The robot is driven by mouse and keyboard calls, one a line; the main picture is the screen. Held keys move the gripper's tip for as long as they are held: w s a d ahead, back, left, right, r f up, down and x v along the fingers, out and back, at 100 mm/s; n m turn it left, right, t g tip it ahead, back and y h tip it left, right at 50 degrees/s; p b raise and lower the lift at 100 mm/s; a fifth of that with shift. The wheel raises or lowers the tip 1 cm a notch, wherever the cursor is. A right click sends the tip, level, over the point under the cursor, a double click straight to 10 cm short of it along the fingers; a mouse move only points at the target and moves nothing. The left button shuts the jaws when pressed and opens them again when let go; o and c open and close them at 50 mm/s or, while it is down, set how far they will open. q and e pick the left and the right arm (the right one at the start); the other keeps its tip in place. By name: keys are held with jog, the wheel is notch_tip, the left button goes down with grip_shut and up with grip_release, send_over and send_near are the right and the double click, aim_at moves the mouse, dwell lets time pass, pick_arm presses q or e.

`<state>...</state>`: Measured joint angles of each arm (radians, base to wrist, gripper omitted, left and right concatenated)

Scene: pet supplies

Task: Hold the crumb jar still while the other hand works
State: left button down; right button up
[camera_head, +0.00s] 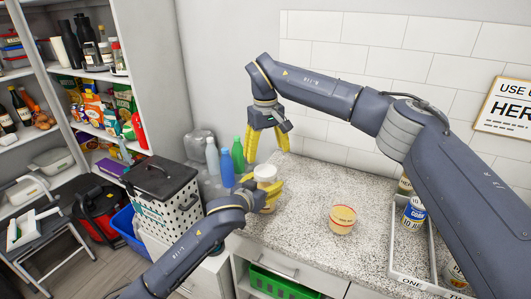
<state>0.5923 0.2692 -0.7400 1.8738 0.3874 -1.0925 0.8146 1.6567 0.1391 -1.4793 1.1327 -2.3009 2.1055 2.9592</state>
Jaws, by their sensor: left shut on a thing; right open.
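The crumb jar (265,172), with a pale round top, stands upright on the speckled counter near its left end. My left gripper (265,187) is shut on the jar from the front, and its yellow fingers hide part of the jar's body. My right gripper (267,154) hangs above the jar, pointing down. It is open, with its yellow fingers apart at the two sides of the jar's top. I cannot tell whether those fingers touch the jar.
A round tub (342,220) with a red band stands on the counter to the right. A pale tray (412,281) with cans (414,212) is at the far right. Blue and green bottles (225,164) and a lidded basket (163,205) are left. The counter's middle is mostly clear.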

jog(key=n, duration=0.2)
jog(key=shift+r+n, duration=0.25)
jog(key=shift+n, duration=0.15)
jog(key=n, duration=0.4)
jog(key=shift+d+r+n, duration=0.1)
jog(key=shift+r+n, duration=0.1)
jog(key=shift+n, duration=0.1)
jog(key=n, duration=0.6)
jog(key=shift+r, duration=0.15)
jog(key=n, duration=0.4)
jog(key=shift+r+n, duration=0.1)
jog(key=shift+n, duration=0.3)
jog(key=n, duration=1.9)
jog(key=shift+s+f+n, duration=0.1)
jog(key=shift+f+n, duration=0.1)
jog(key=shift+n, duration=0.2)
jog(key=n, duration=0.5)
jog(key=shift+a+n, duration=0.3)
jog(key=shift+n, duration=0.1)
jog(key=n, duration=0.4)
jog(key=shift+f, duration=0.1)
